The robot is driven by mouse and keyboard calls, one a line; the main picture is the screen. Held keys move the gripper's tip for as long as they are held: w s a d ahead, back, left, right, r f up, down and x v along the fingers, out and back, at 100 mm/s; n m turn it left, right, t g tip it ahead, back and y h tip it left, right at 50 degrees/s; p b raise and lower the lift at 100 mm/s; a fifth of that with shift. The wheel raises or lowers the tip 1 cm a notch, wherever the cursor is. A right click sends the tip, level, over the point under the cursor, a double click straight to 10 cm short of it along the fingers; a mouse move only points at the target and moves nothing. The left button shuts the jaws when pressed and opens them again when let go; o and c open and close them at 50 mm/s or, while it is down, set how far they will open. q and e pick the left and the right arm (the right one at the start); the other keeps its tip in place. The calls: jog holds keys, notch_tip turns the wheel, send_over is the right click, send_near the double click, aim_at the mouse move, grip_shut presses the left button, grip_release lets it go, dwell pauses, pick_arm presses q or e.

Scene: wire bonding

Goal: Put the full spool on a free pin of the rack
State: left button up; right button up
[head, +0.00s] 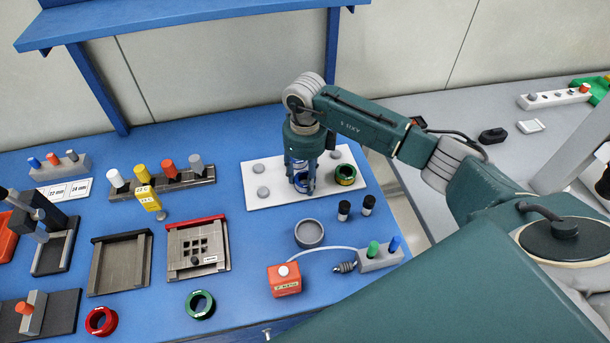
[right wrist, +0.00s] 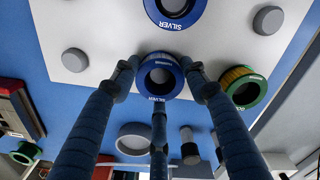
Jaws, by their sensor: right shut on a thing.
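The rack (head: 281,177) is a white plate with round grey pins, three of them bare: one at back left (head: 258,168), one at front left (head: 262,192), one at back right (head: 335,154). My right gripper (head: 302,186) points down over the front middle. Its three fingers (right wrist: 160,88) are shut around a blue spool (right wrist: 148,88) labelled SILVER. I cannot tell whether this spool is seated on a pin or just above it. Another blue SILVER spool (right wrist: 175,14) sits behind it. A green spool (head: 345,175) sits at front right. My left gripper is out of view.
A grey round dish (head: 309,233), two small black-capped jars (head: 344,211) and an orange button box (head: 284,279) stand in front of the rack. A red ring (head: 101,320) and a green ring (head: 200,304) lie near the front edge. Fixtures fill the left side.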

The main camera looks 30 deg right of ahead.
jog(key=shift+f, duration=0.2)
jog(key=o, duration=1.1)
jog(key=shift+c, duration=0.2)
jog(key=shift+r, duration=0.15)
jog(key=shift+r, duration=0.2)
notch_tip(320, 180, up, 12)
jog(key=b, duration=0.3)
jog(key=shift+b, duration=0.4)
jog(key=shift+f, duration=0.1)
